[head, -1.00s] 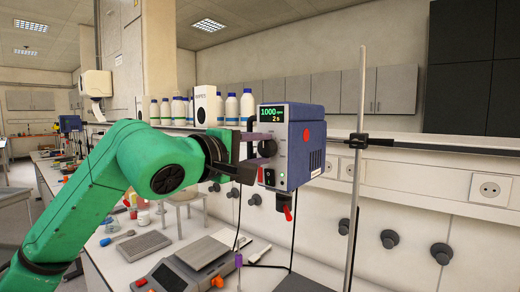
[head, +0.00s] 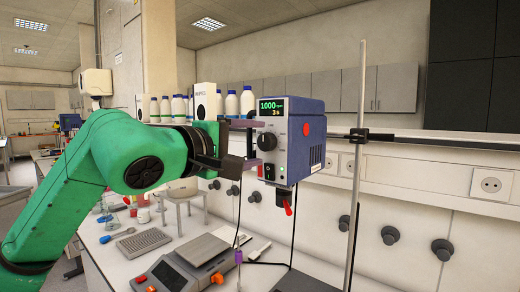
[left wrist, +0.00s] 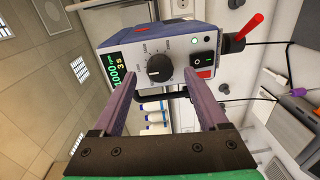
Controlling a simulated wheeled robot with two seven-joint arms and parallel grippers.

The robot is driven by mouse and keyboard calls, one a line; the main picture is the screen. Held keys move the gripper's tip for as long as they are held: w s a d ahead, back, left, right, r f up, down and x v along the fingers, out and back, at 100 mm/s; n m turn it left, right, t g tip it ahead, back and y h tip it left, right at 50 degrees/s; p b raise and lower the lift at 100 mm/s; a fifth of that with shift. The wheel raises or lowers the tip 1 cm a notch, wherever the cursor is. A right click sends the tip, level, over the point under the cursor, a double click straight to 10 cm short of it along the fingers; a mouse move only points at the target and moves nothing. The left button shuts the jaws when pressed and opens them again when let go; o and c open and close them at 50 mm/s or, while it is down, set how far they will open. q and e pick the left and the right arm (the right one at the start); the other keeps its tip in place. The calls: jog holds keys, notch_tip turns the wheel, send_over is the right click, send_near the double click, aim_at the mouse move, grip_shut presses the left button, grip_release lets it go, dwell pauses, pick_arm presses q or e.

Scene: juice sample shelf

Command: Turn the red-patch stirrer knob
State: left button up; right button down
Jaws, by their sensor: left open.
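The stirrer (head: 300,150) is a blue box with a pale front panel and a red patch (head: 307,131) on its side. It is held up beside a vertical metal rod. Its black knob (head: 266,141) is on the front panel, below a green display reading 1000 rpm and 3 s. My left gripper (head: 248,145) is open and empty, in front of the panel and to the left of the knob. In the left wrist view the knob (left wrist: 159,68) shows between the two purple fingers, apart from both. My right gripper is not in view.
The metal rod (head: 358,190) with a black clamp stands to the right of the stirrer. A red-handled part (head: 287,207) hangs below the stirrer. A grey balance (head: 180,275) sits on the bench underneath. Several white bottles with blue caps (head: 231,104) stand on a shelf behind.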

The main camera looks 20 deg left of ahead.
pick_arm(q)
jog(key=b+v, duration=0.3)
jog(key=v, duration=0.9)
